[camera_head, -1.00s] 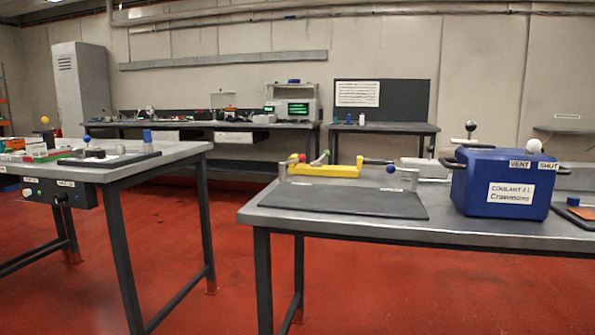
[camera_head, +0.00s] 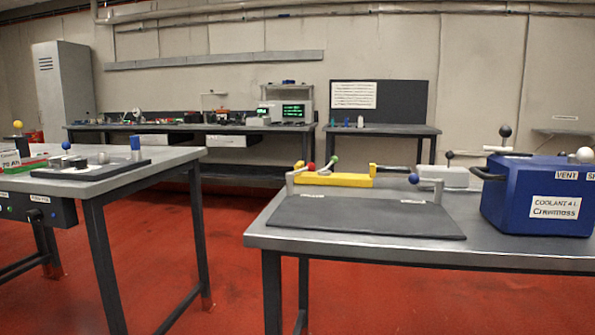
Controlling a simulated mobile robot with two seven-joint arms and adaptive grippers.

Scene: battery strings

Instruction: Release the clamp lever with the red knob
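A small red knob (camera_head: 311,167) shows at the back left of the right-hand table, close to a yellow block (camera_head: 345,181). A green-knobbed lever (camera_head: 333,160) stands just right of it, angled upward. The lever under the red knob is too small to make out, and I cannot tell whether its clamp is closed. A blue knob (camera_head: 413,178) is further right, near a grey upright post. Neither of my grippers is in view.
The right-hand table (camera_head: 262,238) carries a dark mat (camera_head: 365,217) and a blue coolant box (camera_head: 540,200). A left table (camera_head: 130,172) holds a blue knob and a yellow knob. Red floor (camera_head: 225,270) lies open between the tables. Benches stand along the back wall.

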